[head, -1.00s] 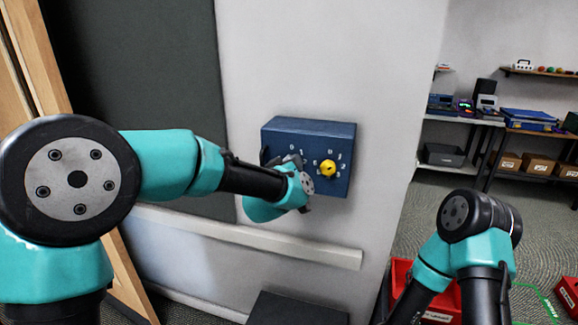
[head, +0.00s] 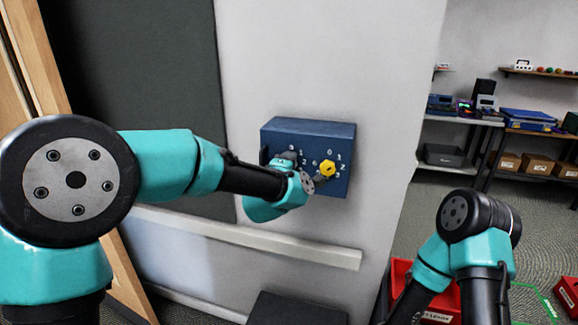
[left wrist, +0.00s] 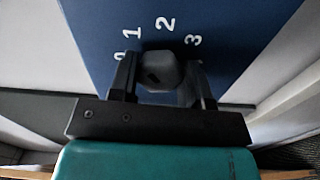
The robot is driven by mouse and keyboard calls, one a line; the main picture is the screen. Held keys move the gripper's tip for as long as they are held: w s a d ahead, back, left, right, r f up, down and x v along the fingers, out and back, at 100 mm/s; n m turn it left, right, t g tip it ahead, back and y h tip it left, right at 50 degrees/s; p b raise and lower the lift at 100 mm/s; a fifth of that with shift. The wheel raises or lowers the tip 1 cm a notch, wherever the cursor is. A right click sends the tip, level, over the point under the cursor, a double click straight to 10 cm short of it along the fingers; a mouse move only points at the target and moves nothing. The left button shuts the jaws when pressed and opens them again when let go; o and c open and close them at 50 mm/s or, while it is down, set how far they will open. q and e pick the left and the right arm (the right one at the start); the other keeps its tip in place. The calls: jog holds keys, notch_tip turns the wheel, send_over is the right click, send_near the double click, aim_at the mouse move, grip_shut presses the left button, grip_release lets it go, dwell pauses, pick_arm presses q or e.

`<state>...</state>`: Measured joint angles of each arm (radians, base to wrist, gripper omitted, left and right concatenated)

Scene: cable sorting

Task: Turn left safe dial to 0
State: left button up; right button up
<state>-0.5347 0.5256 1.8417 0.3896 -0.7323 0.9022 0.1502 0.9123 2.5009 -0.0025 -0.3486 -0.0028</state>
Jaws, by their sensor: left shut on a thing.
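The blue safe box (head: 310,127) is fixed on the pale wall and carries two dials with white numbers. My left gripper (left wrist: 160,80) is shut on the left dial (left wrist: 162,66), a dark grey knob between its fingers. In the left wrist view the numbers 0, 1, 2 and 3 curve around the dial, with 0 partly hidden by the left finger. A small dark mark shows on the knob, but I cannot tell which number it points to. In the head view my left wrist mostly hides this dial. The yellow right dial (head: 327,168) is untouched.
A pale ledge (head: 260,242) runs along the wall below the box. A dark box (head: 297,309) stands below it. Shelves with equipment (head: 462,122) and red bins (head: 401,273) are to the right. My right arm is low at the right.

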pick_arm(q)
jog(key=n, duration=0.4)
jog(key=shift+n, duration=0.3)
jog(key=n, duration=0.5)
jog(key=shift+r, duration=0.1)
jog(key=o, duration=0.9)
jog(key=shift+o, duration=0.2)
jog(key=shift+s+a, duration=0.1)
jog(key=v, duration=1.7)
jog(key=shift+s, duration=0.1)
